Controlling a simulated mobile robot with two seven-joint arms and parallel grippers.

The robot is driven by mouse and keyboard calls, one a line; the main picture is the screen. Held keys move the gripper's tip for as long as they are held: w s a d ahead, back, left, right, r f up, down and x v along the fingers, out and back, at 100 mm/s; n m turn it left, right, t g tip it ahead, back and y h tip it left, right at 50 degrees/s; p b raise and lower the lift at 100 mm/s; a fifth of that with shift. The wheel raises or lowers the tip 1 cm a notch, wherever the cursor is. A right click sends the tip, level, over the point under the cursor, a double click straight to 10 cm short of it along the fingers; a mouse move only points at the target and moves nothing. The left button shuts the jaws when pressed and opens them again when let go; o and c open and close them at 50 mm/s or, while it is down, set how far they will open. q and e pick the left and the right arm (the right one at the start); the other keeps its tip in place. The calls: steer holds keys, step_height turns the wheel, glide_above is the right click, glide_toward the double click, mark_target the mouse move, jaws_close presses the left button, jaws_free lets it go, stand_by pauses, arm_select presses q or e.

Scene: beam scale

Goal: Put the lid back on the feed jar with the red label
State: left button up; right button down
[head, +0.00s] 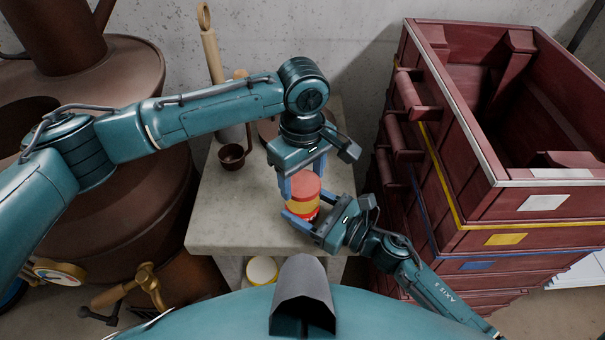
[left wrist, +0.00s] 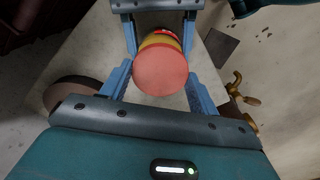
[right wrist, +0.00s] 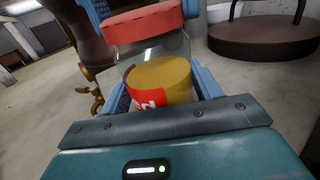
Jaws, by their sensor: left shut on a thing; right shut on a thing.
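The feed jar (head: 303,207) is clear glass with yellow feed inside and a red label, seen best in the right wrist view (right wrist: 160,82). My right gripper (head: 308,212) is shut on the jar from the front right, low on its body. The red lid (head: 306,184) is level over the jar's mouth, and its flat top faces the left wrist camera (left wrist: 161,71). My left gripper (head: 302,178) is shut on the lid from above, with its blue fingers on either side. In the right wrist view the lid (right wrist: 142,24) meets the glass top; I cannot tell whether it is seated.
The jar is over a grey stone table (head: 225,215). A small brown cup (head: 232,157) stands at its left. Stacked red crates (head: 470,195) stand close on the right, and large brown vessels (head: 110,210) on the left.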

arm_select(q)
steer(key=m, duration=1.4)
steer(key=shift+m, duration=0.4)
steer(key=m, duration=0.4)
steer(key=shift+m, duration=0.3)
steer(key=m, duration=0.8)
steer(key=shift+m, duration=0.3)
steer(key=m, duration=0.4)
steer(key=shift+m, duration=0.3)
steer(key=m, duration=0.4)
steer(key=o, duration=1.2)
